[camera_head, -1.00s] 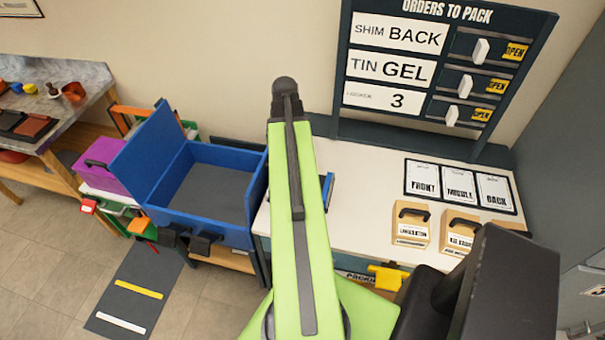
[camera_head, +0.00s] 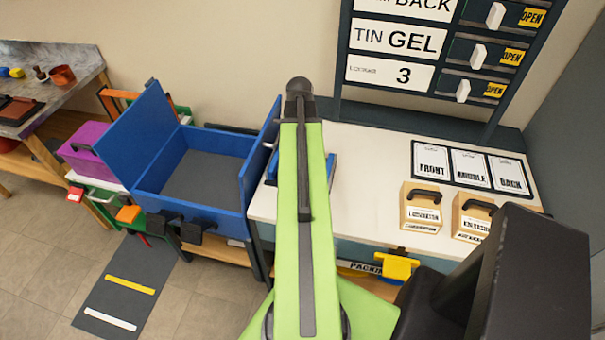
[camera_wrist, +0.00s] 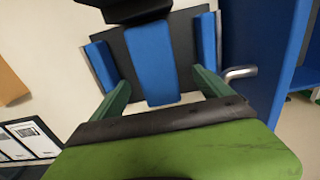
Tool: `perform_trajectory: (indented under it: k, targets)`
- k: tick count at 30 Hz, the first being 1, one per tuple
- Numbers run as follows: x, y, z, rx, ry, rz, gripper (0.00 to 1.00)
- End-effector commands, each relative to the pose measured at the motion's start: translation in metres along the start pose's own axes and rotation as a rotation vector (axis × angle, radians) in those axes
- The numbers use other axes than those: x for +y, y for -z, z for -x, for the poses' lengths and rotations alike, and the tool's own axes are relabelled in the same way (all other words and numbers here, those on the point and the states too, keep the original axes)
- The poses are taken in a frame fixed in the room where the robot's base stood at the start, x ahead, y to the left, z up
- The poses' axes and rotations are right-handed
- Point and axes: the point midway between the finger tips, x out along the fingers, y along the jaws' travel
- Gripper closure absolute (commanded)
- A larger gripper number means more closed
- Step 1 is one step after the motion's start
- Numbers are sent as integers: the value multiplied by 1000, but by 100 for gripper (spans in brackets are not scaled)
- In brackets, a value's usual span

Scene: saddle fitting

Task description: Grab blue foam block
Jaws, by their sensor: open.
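The blue foam block (camera_wrist: 152,65) shows in the wrist view as a bright blue bar on a dark holder, with a blue piece (camera_wrist: 103,65) to its left and another (camera_wrist: 207,40) to its right. My gripper (camera_wrist: 161,80) is open. Its two green fingers stand apart, one to each side of the middle bar; I cannot tell whether they touch it. A dark part hides the bar's far end. In the head view my green arm covers the gripper and most of the holder; only a blue edge (camera_head: 331,168) shows beside the arm on the white bench.
An open blue box (camera_head: 150,182) stands left of the bench (camera_head: 375,150); a blue wall (camera_wrist: 258,60) and a metal handle (camera_wrist: 240,72) are close right of my gripper. Two tan cases (camera_head: 422,208) stand on the bench at right. An order board (camera_head: 425,85) rises behind.

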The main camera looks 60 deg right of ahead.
Motion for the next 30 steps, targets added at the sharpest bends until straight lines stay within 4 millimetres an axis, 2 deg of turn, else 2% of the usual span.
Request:
perform_trajectory:
  k: [1,7,16,23,26,30]
  targets:
    - [0,0,-8,0,0,0,11]
    - [0,-1,-10,0,0,1,11]
    - [3,-3,-58,0,0,1,11]
    - [2,-3,-56,0,0,2,11]
    - [2,-3,-56,0,0,2,20]
    - [2,-3,-56,0,0,2,38]
